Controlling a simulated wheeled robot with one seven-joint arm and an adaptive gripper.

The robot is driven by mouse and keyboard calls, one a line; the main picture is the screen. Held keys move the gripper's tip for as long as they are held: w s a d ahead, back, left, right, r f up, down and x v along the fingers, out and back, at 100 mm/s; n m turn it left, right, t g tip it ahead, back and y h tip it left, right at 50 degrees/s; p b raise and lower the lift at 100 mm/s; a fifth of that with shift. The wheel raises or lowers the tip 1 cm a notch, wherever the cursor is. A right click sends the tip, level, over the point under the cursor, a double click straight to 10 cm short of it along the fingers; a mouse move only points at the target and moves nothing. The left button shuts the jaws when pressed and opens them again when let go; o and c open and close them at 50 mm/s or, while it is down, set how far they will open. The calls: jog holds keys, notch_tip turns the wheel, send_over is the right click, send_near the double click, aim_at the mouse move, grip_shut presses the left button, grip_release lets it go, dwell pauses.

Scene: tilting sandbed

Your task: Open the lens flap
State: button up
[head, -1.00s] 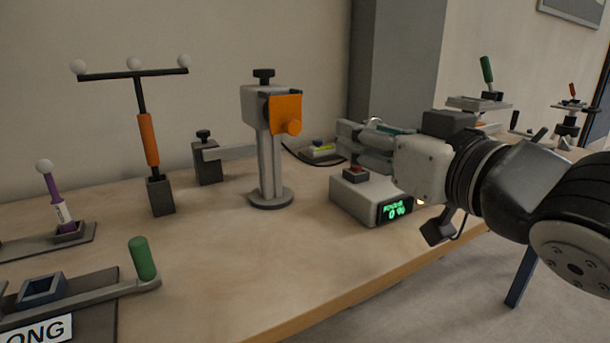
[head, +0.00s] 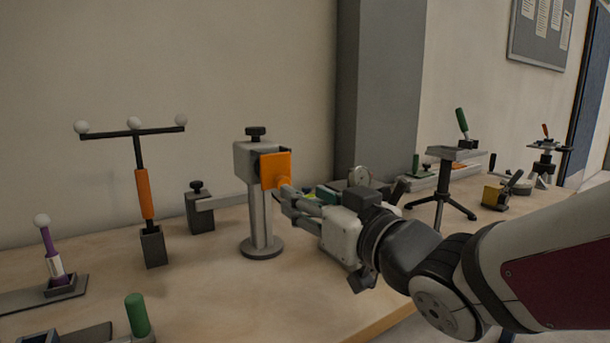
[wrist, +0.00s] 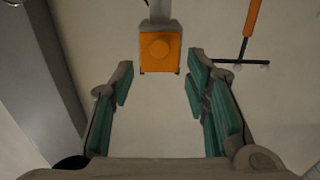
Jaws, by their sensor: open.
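The lens flap (head: 275,169) is an orange square plate on the front of a grey head on a post (head: 261,220) with a round base. It hangs flat against the head and looks closed. Its round orange knob (wrist: 160,48) faces me in the wrist view. My gripper (wrist: 160,78) is open and empty, its teal-padded fingers on either side of the flap's line and short of it in the wrist view.
A dark T-shaped stand with white balls and an orange sleeve (head: 145,194) is to the left. A dark clamp block (head: 200,211) stands beside the post. A green handle (head: 137,315) is at the front left. Other fixtures are farther right.

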aim_at(280, 173)
jog(key=b+x, duration=0.1)
jog(key=x, duration=0.6)
jog(key=shift+f, duration=0.1)
grip_shut()
